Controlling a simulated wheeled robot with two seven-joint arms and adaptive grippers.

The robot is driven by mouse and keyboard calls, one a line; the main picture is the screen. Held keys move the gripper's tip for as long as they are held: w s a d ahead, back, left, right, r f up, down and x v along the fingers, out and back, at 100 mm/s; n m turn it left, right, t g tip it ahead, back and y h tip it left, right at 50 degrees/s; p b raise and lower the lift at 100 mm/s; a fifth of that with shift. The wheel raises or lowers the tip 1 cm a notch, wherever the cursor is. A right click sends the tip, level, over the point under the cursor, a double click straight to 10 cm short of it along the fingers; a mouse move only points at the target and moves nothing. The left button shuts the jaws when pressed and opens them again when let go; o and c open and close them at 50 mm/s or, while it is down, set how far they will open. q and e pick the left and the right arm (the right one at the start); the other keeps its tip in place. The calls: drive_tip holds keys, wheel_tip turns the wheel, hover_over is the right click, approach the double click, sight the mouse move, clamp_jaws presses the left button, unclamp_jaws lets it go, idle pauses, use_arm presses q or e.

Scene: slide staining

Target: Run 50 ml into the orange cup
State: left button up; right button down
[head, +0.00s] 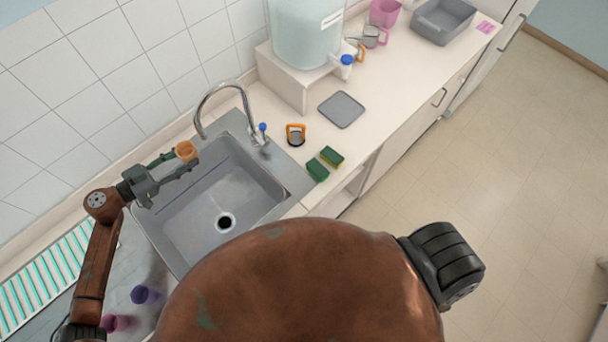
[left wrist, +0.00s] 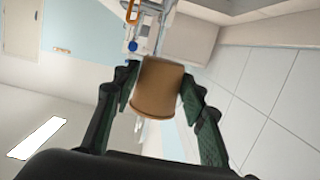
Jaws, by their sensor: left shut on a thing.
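The orange cup (head: 186,150) is in my left gripper (head: 182,160), above the back left edge of the sink (head: 190,212). In the left wrist view the cup (left wrist: 158,90) sits between the two green-padded fingers. I cannot see what is inside it. A large pale tank (head: 305,30) stands on a white block (head: 288,82) at the back, with a blue-topped spout (head: 345,64) at its right side. The curved sink faucet (head: 215,92) has a small blue knob (head: 263,127). My right gripper is not in view.
A clear jug (head: 373,37), pink cup (head: 384,12) and grey tub (head: 443,20) stand farther right. A purple cup (head: 144,295) and pink cup (head: 116,322) are at lower left.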

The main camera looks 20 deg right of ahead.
sight(180, 153)
use_arm(q)
drive_tip(key=shift+r, duration=1.55)
drive_tip(key=shift+s+d+f+n+t+y+b, duration=1.45)
drive_tip(key=shift+s+d+f+n+t+y, duration=0.65)
drive_tip(key=shift+s+n+t, duration=0.9)
drive_tip(key=s+a+f+n+t+y+b, duration=0.3)
drive_tip(key=s+a+n+y, duration=0.5)
drive_tip(key=a, duration=0.5)
drive_tip(key=s+t+y, duration=0.1)
drive_tip(key=s+y, duration=0.1)
drive_tip(key=shift+a+t+y, duration=0.15)
drive_tip(key=shift+t+y, duration=0.15)
drive_tip(key=shift+t, duration=0.1)
